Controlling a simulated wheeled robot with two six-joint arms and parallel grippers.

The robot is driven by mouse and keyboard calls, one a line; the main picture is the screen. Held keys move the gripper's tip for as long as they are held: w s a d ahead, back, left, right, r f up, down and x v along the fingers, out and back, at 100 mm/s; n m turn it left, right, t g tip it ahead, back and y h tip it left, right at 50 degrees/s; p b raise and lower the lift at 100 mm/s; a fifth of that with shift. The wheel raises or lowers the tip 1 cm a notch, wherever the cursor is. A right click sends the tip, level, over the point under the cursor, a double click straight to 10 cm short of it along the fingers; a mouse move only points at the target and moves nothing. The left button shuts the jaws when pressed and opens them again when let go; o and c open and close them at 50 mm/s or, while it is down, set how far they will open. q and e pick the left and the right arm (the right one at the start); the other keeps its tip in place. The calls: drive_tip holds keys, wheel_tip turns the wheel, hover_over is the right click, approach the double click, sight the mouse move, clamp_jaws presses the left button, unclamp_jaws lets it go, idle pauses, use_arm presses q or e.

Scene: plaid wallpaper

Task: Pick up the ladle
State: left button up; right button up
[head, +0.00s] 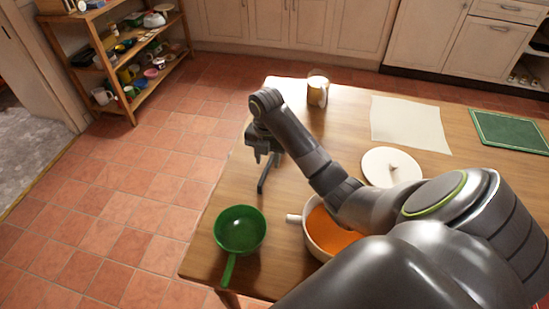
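A green round bowl with a long handle (239,230), which looks like the ladle, is at the table's left front corner. Its handle points toward the bottom of the view. My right arm reaches across the table from the lower right. My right gripper (264,176) points down over the table's left part, behind the green bowl and apart from it. One dark finger shows clearly; whether the gripper is open or shut is unclear. Nothing is visible in it. My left gripper is out of view.
A white pot (294,218) with orange contents is right of the green bowl, partly hidden by my arm. A white lid (378,168), a mug (317,91), a pale sheet (409,122) and a green board (510,131) are on the wooden table (345,112). A shelf (122,98) stands back left.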

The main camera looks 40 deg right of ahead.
sight(267, 169)
drive_tip(key=f, duration=0.5)
drive_tip(key=shift+w+a, duration=0.1)
drive_tip(key=shift+a, duration=0.1)
drive_tip(key=shift+c, duration=0.5)
clamp_jaws()
